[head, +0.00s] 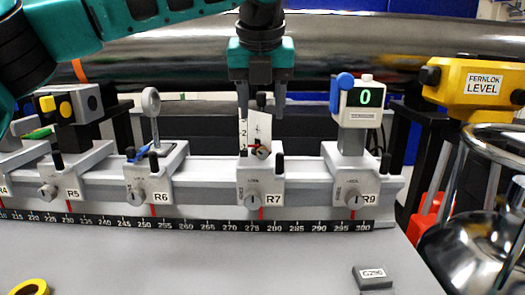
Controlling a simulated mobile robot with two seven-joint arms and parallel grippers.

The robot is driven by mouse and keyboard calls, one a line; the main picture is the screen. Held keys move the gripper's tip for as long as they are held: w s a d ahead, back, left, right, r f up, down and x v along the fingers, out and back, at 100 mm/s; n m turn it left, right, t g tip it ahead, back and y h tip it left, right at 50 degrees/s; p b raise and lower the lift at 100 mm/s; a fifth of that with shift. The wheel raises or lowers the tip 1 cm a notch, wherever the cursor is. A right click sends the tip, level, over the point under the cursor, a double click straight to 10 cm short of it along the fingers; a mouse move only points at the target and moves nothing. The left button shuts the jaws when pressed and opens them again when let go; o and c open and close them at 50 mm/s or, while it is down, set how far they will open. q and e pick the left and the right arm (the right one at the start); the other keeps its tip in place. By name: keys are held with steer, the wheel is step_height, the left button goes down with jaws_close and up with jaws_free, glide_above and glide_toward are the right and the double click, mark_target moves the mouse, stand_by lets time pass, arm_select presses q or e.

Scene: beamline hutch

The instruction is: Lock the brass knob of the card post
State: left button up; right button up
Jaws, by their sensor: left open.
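The card post stands on the carrier marked R7 (262,187) on the rail, with a pale upright card (258,126) at its top. The small brass knob (262,152) sits low on the post, just above the carrier, and is partly hidden by dark parts around it. I cannot tell from this view whether it is locked. My left gripper (261,114) points straight down above the knob, open, with one finger on each side of the card's upper part. I cannot tell whether the fingers touch the card. My right gripper is not in view.
A post with a round ring (151,102) on R6 stands left. A green-digit display unit (361,103) on R9 stands right. A yellow level (478,84) and chrome vessel (470,240) are at far right. A grey block (372,278) lies on the otherwise mostly clear front table.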

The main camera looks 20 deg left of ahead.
mark_target(264, 150)
arm_select(q)
steer(key=b+x, duration=0.1)
steer(key=x, duration=0.9)
jaws_close()
steer(key=shift+d+r+y+p, duration=0.2)
steer(key=shift+d+y+p, duration=0.05)
steer(key=shift+y+p, duration=0.5)
steer(key=shift+g+y, duration=0.25)
steer(key=shift+g, duration=0.05)
steer(key=shift+f+m+y+p, duration=0.15)
steer(key=shift+m+y+p, duration=0.15)
jaws_free()
